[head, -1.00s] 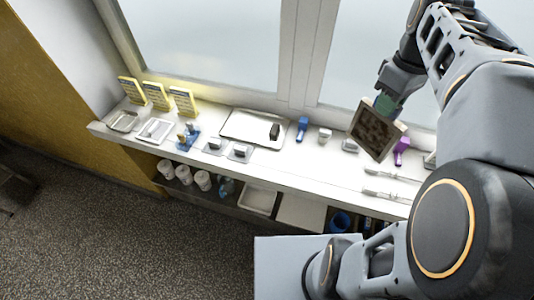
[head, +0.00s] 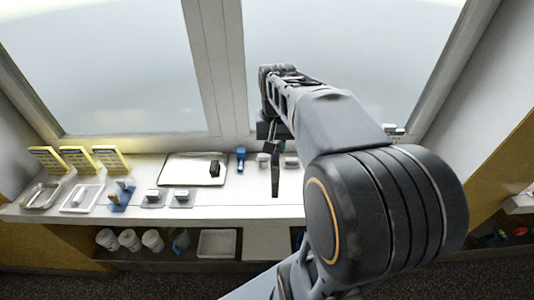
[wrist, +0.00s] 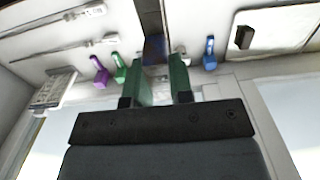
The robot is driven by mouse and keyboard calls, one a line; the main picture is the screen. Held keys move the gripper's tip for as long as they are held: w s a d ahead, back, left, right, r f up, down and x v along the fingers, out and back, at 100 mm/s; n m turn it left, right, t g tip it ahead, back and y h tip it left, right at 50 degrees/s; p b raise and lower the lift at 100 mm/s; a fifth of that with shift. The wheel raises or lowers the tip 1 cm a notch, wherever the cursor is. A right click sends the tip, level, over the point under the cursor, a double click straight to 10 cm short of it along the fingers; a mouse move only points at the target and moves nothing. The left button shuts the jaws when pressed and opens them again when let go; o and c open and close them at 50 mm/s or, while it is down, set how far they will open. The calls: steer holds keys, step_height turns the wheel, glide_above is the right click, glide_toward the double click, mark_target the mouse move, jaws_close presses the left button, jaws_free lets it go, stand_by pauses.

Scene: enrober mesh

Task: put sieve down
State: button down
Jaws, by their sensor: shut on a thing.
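The sieve (head: 275,170) is a dark, framed mesh piece. In the head view I see it nearly edge-on, hanging upright below my gripper (head: 270,129), above the white shelf (head: 240,207). In the wrist view the sieve (wrist: 151,18) is a narrow strip running away from my gripper (wrist: 160,65). The green fingers stand on either side of its near end and are shut on it. My arm hides part of the shelf on the right. I cannot tell how far the sieve's lower edge is from the shelf.
A pale tray (head: 178,168) with a dark block (head: 214,168) lies left of the sieve. A blue tool (head: 240,158) stands between them. In the wrist view, purple (wrist: 100,72) and green (wrist: 119,68) tools lie close by. Window panes rise behind the shelf.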

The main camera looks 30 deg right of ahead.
steer(key=w+d, duration=0.1)
steer(key=w+d+f, duration=0.1)
steer(key=w+f+p, duration=0.1)
steer(key=w, duration=0.1)
steer(key=shift+d, duration=0.4)
steer(key=w+d+f+p, duration=0.1)
steer(key=w+d+f, duration=0.2)
steer(key=f, duration=0.6)
steer(key=shift+w, duration=0.55)
steer(key=shift+f, duration=0.2)
steer(key=c, duration=1.4)
jaws_free()
steer(key=shift+f, duration=0.1)
steer(key=shift+c, duration=0.2)
steer(key=o, duration=0.4)
steer(key=shift+o, duration=0.2)
